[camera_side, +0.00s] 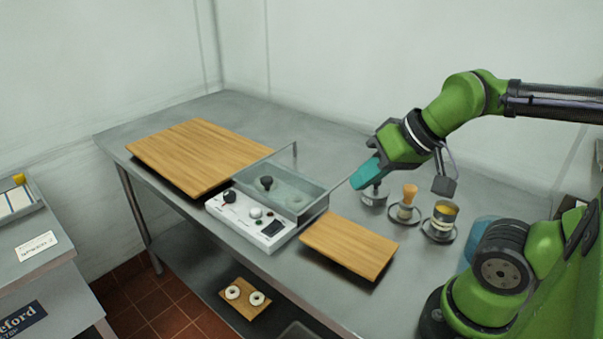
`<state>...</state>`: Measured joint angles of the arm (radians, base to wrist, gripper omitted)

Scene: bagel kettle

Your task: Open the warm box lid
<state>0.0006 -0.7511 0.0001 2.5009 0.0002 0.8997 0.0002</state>
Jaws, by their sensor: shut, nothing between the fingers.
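A grey box (320,203) with a white control panel (250,220) stands in the middle of the steel table; it looks like the warm box. Whether the lid is fully seated is hard to tell. My gripper (364,177), with teal fingers, is shut and empty. It is up and to the right of the box in the picture, apart from the knob, near a small metal-and-black item (374,195).
A large wooden board (200,150) lies left of the box and a smaller one (350,246) right of it. A lower shelf holds two rings, apparently bagels, on a board (240,308).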

